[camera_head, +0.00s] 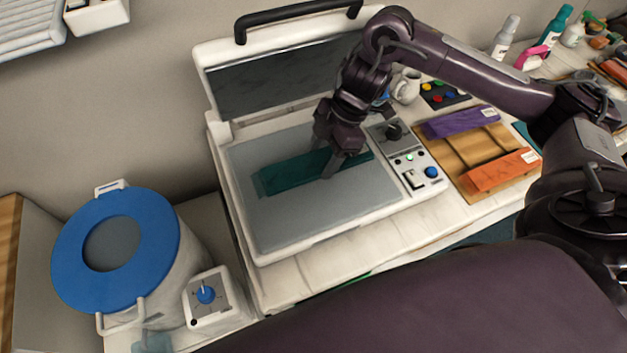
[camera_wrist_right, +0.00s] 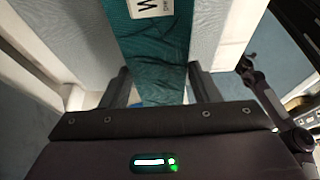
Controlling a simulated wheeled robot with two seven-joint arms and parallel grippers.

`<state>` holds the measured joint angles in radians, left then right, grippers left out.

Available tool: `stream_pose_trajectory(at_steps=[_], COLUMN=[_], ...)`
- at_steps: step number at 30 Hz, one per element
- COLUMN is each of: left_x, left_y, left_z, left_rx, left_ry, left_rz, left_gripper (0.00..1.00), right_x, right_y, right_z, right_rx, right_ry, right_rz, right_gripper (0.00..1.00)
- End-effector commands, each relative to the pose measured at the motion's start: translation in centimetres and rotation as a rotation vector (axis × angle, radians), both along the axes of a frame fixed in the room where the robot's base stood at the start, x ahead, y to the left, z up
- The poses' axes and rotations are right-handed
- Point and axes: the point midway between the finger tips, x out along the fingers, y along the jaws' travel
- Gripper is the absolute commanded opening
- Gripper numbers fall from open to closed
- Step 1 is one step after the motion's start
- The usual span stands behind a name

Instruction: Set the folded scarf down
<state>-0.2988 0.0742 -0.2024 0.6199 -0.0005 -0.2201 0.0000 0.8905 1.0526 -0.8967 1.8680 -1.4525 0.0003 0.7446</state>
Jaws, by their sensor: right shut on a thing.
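The folded teal scarf (camera_head: 295,172) is a long flat strip over the grey bed of the open press (camera_head: 280,220). My right gripper (camera_head: 330,160) comes down from above and is shut across the scarf near its right part. In the right wrist view, the scarf (camera_wrist_right: 158,60) runs between the two fingers of my right gripper (camera_wrist_right: 160,92), and a white tag with a letter shows on it. I cannot tell whether the scarf touches the bed or hangs just above it. My left gripper is not in view.
The press lid (camera_head: 285,75) with a black handle stands raised behind. A control panel (camera_head: 408,160) is on its right. A wooden board (camera_head: 465,150) holds purple (camera_head: 460,122) and orange (camera_head: 502,170) folded cloths. A blue-topped drum (camera_head: 155,235) stands at left.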

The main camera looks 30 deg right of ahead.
Motion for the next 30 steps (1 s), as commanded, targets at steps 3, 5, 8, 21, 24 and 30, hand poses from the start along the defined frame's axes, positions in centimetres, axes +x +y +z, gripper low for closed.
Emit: stream_pose_trajectory(at_steps=[3,5,8,21,24,30], left_x=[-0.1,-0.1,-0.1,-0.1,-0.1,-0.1], left_y=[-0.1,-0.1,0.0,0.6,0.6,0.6], left_z=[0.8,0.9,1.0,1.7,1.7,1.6], left_rx=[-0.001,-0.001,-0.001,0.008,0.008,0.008], left_ry=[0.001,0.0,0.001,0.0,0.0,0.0], left_rz=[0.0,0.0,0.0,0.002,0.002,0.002], left_gripper=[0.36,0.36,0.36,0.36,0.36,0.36], right_x=[-0.1,0.0,0.0,0.0,0.0,0.0], right_y=[0.0,0.0,0.0,0.0,0.0,0.0], right_z=[-2.1,-2.8,-3.7,-7.4,-7.4,-7.7], right_rx=[0.0,0.0,0.0,0.0,0.0,0.0], right_ry=[0.004,0.002,0.003,-0.002,-0.002,-0.001], right_rz=[-0.002,-0.002,-0.001,-0.001,-0.001,-0.001], right_gripper=[0.32,0.32,0.32,0.32,0.32,0.65])
